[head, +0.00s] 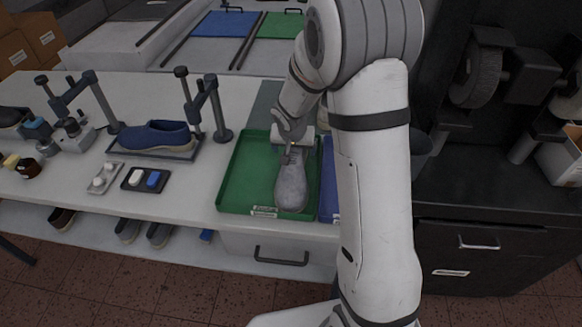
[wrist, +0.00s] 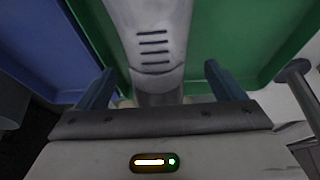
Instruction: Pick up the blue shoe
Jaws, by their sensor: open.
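The blue shoe (head: 157,137) rests on a dark flat stand on the white table, left of the green tray. It does not show in the wrist view. My gripper (head: 291,150) is over the green tray (head: 232,190), well to the right of the blue shoe. In the wrist view my gripper (wrist: 160,84) is open. A grey shoe last (head: 291,187) lies in the tray, and the last (wrist: 158,40) shows between the two fingers with gaps on both sides. My arm hides part of the tray's surroundings.
Posts of a clamp stand (head: 222,135) rise just right of and behind the blue shoe. A dark tray with white and blue pieces (head: 145,179) lies in front of it. A blue tray (head: 329,190) adjoins the green one. A dark cabinet (head: 480,240) stands at right.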

